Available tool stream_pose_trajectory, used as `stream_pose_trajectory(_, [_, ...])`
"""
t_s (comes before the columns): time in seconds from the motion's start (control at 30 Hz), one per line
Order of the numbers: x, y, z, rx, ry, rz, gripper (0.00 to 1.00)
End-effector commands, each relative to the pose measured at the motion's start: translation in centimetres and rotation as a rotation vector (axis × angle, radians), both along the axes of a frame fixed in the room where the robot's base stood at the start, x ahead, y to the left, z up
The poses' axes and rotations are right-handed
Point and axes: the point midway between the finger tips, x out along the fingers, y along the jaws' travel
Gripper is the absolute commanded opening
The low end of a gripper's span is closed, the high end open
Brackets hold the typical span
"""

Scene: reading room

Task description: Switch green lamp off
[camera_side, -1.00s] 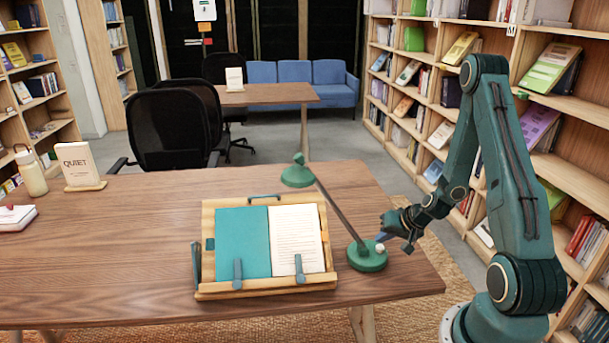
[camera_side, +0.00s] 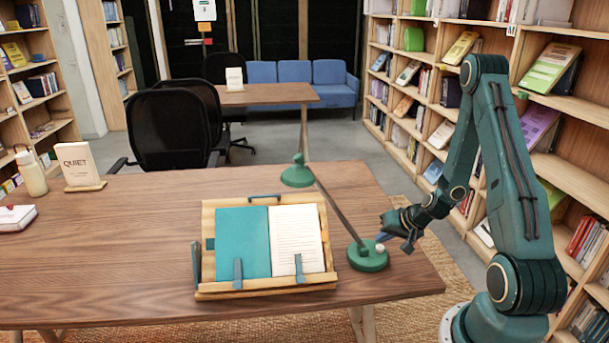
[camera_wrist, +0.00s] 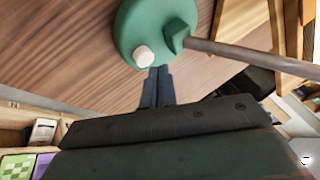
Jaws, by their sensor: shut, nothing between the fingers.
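The green lamp (camera_side: 298,176) stands on the desk, right of the book stand. Its round green base (camera_side: 367,261) carries a slanted dark arm and a white knob (camera_side: 380,248). In the wrist view the base (camera_wrist: 146,18) and the white knob (camera_wrist: 144,57) are just beyond my fingertips. My gripper (camera_side: 381,238) is shut and empty, with its fingertips close beside the knob. In the wrist view the shut fingers (camera_wrist: 157,72) point at the base's edge near the knob; I cannot tell whether they touch it. The lamp head's underside is hidden, so I cannot tell whether it is lit.
A wooden book stand (camera_side: 207,222) with an open book (camera_side: 270,240) sits close left of the lamp. A bottle (camera_side: 31,173) and a "QUIET" sign (camera_side: 77,163) stand at the desk's far left. The desk's right edge lies close to the lamp base. Bookshelves (camera_side: 560,170) line the right.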

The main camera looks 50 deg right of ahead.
Motion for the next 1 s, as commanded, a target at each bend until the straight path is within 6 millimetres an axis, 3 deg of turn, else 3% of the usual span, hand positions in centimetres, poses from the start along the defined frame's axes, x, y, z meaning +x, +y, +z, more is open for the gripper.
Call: stream_pose_trajectory(1.0, [-0.01, -0.01, -0.96, 0.000, 0.000, 0.000, 0.00])
